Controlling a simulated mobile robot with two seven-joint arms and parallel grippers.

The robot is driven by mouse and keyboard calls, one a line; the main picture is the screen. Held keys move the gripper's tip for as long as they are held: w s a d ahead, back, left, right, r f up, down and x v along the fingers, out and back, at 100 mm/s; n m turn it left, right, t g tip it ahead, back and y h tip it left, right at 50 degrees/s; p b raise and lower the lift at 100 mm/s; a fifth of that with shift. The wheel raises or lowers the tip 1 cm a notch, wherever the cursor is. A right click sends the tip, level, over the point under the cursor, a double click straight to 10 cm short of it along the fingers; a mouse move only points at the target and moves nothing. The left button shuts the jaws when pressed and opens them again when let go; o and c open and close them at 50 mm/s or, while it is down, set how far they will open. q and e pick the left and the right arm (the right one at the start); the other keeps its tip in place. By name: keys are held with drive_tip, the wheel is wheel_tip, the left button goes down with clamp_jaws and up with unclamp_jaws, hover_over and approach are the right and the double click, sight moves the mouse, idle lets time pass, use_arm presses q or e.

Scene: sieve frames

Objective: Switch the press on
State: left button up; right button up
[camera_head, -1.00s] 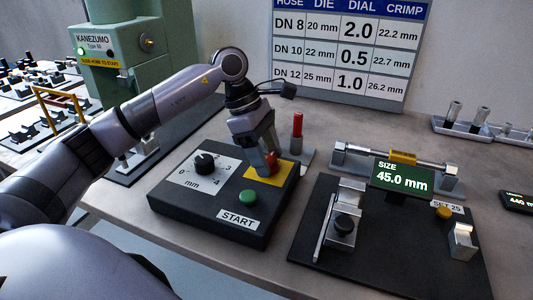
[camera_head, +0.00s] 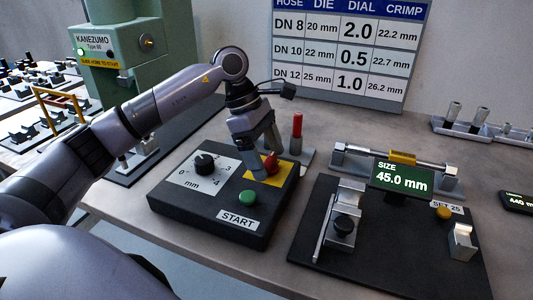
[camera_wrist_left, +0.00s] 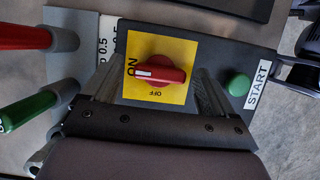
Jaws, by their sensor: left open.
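The red rotary switch (camera_head: 270,162) sits on a yellow plate (camera_head: 282,172) on the dark control box (camera_head: 215,232). In the left wrist view the red switch (camera_wrist_left: 165,73) has its white mark toward the word ON, with OFF on another side of the plate. My left gripper (camera_head: 267,166) is open over the switch, one finger on each side, apart from the knob. In the left wrist view the gripper (camera_wrist_left: 158,68) shows both fingers beside the yellow plate. The green press (camera_head: 122,60) stands behind left with a small green light.
A green START button (camera_head: 248,197) and a black dial (camera_head: 204,163) share the box. Red (camera_head: 297,128) and green (camera_wrist_left: 30,108) pegs stand close by the gripper. A gauge reading 45.0 mm (camera_head: 403,178) stands right. A chart (camera_head: 350,50) hangs behind.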

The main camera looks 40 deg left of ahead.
use_arm(q)
drive_tip(key=v, duration=0.7)
drive_tip(key=shift+s, duration=0.1)
idle(0.5)
